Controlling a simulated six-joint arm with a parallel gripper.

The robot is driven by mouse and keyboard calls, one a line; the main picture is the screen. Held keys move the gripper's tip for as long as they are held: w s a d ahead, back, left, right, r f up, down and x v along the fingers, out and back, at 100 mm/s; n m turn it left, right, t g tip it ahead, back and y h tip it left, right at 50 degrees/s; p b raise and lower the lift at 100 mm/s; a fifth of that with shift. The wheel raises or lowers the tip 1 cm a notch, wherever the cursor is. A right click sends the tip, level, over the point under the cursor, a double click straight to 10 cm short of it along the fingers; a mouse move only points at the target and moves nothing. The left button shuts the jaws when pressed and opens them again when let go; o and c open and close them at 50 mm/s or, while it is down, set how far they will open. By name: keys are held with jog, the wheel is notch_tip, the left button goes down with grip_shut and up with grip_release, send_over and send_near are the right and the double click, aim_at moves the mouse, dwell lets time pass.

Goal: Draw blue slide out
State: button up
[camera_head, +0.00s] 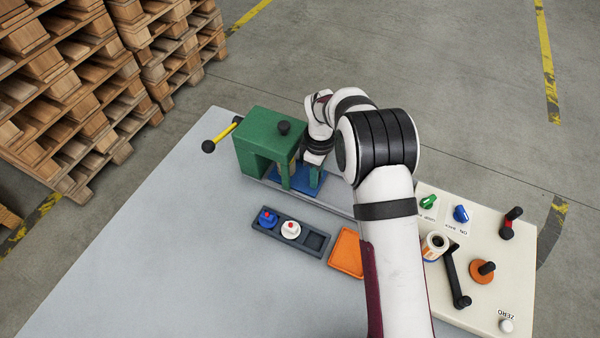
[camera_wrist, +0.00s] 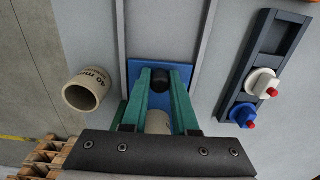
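The blue slide (camera_head: 280,182) is a flat blue plate at the foot of the green press (camera_head: 262,125), partly hidden by the press and my arm. In the wrist view the blue plate (camera_wrist: 133,70) lies between two pale rails and carries a black knob (camera_wrist: 158,77). My gripper (camera_wrist: 159,80) has two green fingers reaching down, one on each side of this knob. The knob fills the gap and the fingers look shut on it. A beige core (camera_wrist: 158,122) shows lower down between the fingers.
A dark tray (camera_head: 262,235) holds a blue piece (camera_head: 267,217) and a white piece (camera_head: 290,229). An orange tray (camera_head: 346,251) and a control panel (camera_head: 500,285) stand to the right. The table's left front is clear.

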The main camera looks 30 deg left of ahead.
grip_shut()
jog(key=shift+d, duration=5.4)
jog(key=o, duration=0.6)
grip_release()
jog(key=shift+o, duration=0.2)
notch_tip(320, 180, up, 7)
jog(key=s+d+r+m, duration=0.7)
jog(key=s+r+m, duration=0.1)
jog(key=r, duration=0.1)
jog(key=s+d+r+m+y, duration=0.1)
jog(key=s+d+r+m, duration=0.1)
jog(key=s+m, duration=0.5)
jog(key=s+d+r+m, duration=0.1)
jog(key=s+d+m, duration=0.2)
jog(key=s+m, duration=0.5)
jog(key=s, duration=0.5)
jog(key=shift+d+r+m+y, duration=0.3)
jog(key=shift+d+r+y, duration=0.05)
jog(key=shift+d+y, duration=0.05)
